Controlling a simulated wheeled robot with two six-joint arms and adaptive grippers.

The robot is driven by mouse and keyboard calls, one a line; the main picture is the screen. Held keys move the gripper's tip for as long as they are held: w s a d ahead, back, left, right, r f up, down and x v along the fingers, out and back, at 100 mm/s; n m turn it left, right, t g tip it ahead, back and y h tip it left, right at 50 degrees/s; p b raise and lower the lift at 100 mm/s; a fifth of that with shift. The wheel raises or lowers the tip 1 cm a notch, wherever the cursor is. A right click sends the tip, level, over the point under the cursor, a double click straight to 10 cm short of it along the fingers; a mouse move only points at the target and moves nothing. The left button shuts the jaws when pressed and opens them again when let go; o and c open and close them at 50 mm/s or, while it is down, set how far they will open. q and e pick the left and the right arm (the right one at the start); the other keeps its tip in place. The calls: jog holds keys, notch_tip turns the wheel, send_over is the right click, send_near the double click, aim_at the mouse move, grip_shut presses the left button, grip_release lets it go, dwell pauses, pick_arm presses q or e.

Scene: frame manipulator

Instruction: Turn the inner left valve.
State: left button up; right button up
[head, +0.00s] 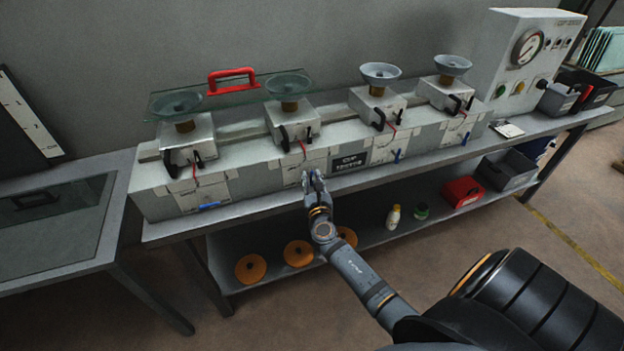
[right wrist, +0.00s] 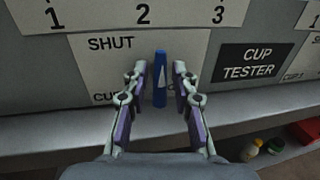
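The inner left valve has a blue handle (right wrist: 160,78) that stands upright on the front of the grey cup tester bench (head: 240,180). A white plate (right wrist: 120,62) marked "SHUT" is behind it, under the numbers 1, 2 and 3. My right gripper (right wrist: 159,72) is open, with one fingertip on each side of the handle and visible gaps between. In the head view my right gripper (head: 315,177) is at the bench front below the second cup station and hides this handle. My left gripper is not in view.
Other blue handles are on the bench: the far left one (head: 210,206) lies flat. A glass sheet with a red handle (head: 232,77) spans the two left cups. A shelf below holds orange discs (head: 251,268), bottles and bins. A lower table (head: 70,225) stands at left.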

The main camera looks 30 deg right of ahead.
grip_shut()
jog(key=m+p, duration=0.1)
jog(key=m, duration=0.2)
jog(key=shift+m+g+y, duration=0.3)
jog(key=shift+m, duration=0.1)
jog(key=m+y+p, duration=0.1)
jog(key=m, duration=0.3)
jog(key=shift+m, duration=0.4)
jog(key=m+y, duration=0.1)
jog(key=m, duration=0.2)
jog(key=shift+f+m+g, duration=0.1)
jog(key=shift+m+g, duration=0.2)
jog(key=shift+m, duration=0.1)
jog(key=shift+m+y, duration=0.6)
jog(key=shift+m, duration=1)
